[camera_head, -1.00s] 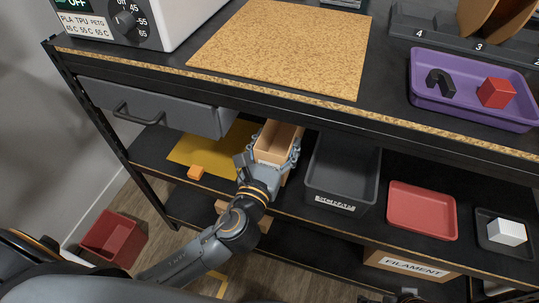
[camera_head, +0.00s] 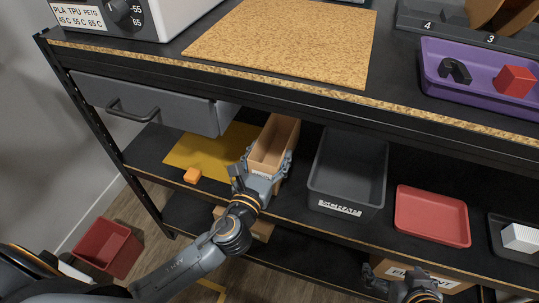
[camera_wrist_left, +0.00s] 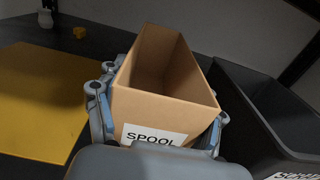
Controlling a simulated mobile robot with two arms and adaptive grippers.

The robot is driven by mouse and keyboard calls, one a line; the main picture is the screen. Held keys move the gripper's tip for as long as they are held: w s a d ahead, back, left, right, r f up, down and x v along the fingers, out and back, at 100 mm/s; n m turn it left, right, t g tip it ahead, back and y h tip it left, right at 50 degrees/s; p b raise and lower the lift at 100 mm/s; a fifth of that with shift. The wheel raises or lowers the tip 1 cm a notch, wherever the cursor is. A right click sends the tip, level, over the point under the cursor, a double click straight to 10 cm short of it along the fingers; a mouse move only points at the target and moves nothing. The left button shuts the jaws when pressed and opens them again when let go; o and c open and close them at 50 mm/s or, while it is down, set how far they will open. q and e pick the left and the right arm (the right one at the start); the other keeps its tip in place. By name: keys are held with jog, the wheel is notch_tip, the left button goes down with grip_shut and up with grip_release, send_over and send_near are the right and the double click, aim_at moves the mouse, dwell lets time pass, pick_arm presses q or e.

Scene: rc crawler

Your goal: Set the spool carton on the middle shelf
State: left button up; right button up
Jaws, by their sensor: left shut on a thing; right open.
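The spool carton (camera_head: 275,143) is an open tan box on the middle shelf level, between the yellow mat and the grey bin. My left gripper (camera_head: 264,174) is shut on it, with its fingers on the two sides of the carton's near end. In the left wrist view the carton (camera_wrist_left: 165,88) shows an empty inside and a label reading "SPOOL". I cannot tell whether its bottom touches the middle shelf (camera_head: 150,147). My right gripper (camera_head: 395,284) is open at the lower right, in front of the bottom shelf.
A drawer (camera_head: 150,103) and the worktop (camera_head: 300,84) overhang the shelf.

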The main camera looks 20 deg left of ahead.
pick_arm(q)
jog(key=shift+f, duration=0.1)
jog(key=o, duration=1.2)
